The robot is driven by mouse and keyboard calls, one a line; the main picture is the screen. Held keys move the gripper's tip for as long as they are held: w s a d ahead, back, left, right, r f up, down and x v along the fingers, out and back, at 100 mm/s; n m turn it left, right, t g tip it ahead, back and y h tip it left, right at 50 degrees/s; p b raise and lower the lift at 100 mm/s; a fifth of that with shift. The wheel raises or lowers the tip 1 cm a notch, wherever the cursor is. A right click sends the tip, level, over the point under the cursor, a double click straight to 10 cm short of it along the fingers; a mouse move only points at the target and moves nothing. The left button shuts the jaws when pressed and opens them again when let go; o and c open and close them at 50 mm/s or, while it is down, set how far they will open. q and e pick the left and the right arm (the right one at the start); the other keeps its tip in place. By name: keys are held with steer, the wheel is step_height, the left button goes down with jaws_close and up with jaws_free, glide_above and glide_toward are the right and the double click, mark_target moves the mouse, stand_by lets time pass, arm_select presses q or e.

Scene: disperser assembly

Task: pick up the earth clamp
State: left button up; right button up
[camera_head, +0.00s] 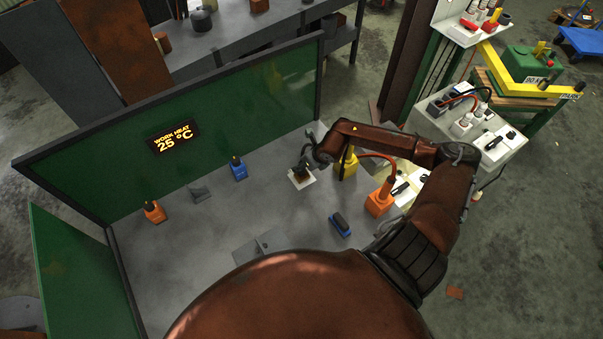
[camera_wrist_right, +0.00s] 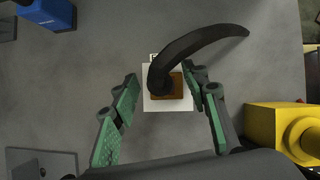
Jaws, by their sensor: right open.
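A dark curved piece (camera_wrist_right: 195,42) rises from a small brown block (camera_wrist_right: 174,92) on a white square plate (camera_wrist_right: 150,103); it looks like the earth clamp, though I cannot be sure. In the head view the white plate (camera_head: 301,183) lies on the grey table, partly under my right gripper (camera_head: 303,164). In the right wrist view my right gripper (camera_wrist_right: 162,84) is open, with its green-padded fingers apart on either side of the block. It does not visibly hold anything. My left gripper is not in view.
A yellow block (camera_head: 345,163) stands close to the right of the plate, with an orange block (camera_head: 379,202) beyond it. A blue-based black piece (camera_head: 340,225) lies nearer. A blue block (camera_head: 238,170) stands left. Green panels (camera_head: 90,165) border the table (camera_head: 200,240).

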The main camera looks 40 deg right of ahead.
steer(key=shift+w+f, duration=0.15)
steer(key=shift+f, duration=0.25)
steer(key=c, duration=1.1)
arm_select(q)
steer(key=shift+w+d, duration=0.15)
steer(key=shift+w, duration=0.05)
arm_select(e)
jaws_close()
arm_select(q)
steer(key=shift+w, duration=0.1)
arm_select(e)
steer(key=shift+r, duration=0.1)
